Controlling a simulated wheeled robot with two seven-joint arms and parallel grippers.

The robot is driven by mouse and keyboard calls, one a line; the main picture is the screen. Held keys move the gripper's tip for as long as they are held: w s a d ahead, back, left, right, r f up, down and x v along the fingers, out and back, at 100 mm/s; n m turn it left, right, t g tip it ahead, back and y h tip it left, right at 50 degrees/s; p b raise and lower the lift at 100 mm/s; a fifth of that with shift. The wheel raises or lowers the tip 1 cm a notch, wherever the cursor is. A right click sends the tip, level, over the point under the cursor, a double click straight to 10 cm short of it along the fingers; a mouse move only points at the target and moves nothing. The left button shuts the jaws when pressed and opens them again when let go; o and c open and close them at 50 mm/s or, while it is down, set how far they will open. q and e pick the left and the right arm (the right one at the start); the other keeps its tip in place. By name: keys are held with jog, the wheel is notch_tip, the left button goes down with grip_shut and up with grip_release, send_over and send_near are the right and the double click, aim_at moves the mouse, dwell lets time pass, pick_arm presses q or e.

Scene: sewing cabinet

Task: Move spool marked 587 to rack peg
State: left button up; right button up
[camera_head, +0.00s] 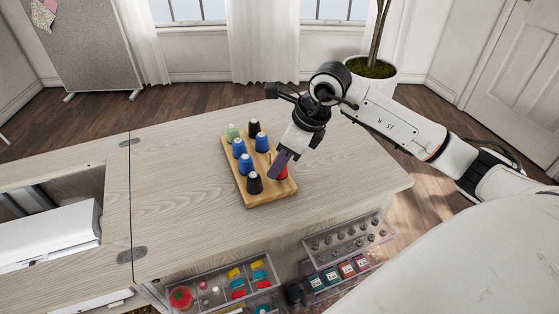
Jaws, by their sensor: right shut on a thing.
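The wooden rack (267,198) stands on the cabinet top and holds two rows of spools. My right gripper (287,152) is over the rack's right row, pointing down and left. It is shut on a dark purple spool (279,165), which is tilted. The held spool partly hides a red spool (284,173) on the rack. I cannot tell whether the held spool touches the rack or a peg. The marking 587 is not legible on any spool. My left gripper is not in view.
Blue spools (246,164), black spools (254,184) and a green spool (233,132) stand on the rack close to my gripper. Open clear drawers (220,290) with sewing supplies lie below the front edge. The cabinet top (175,190) is bare left of the rack.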

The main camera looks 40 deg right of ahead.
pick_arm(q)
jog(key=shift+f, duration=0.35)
pick_arm(e)
jog(key=shift+f, duration=0.3)
jog(key=o, duration=1.1)
jog(key=shift+v, duration=0.9)
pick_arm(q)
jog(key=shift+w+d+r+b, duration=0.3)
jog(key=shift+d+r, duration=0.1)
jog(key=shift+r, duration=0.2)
pick_arm(e)
jog(key=v, duration=0.8)
jog(key=shift+s+d+r, duration=0.1)
jog(key=shift+r, duration=0.1)
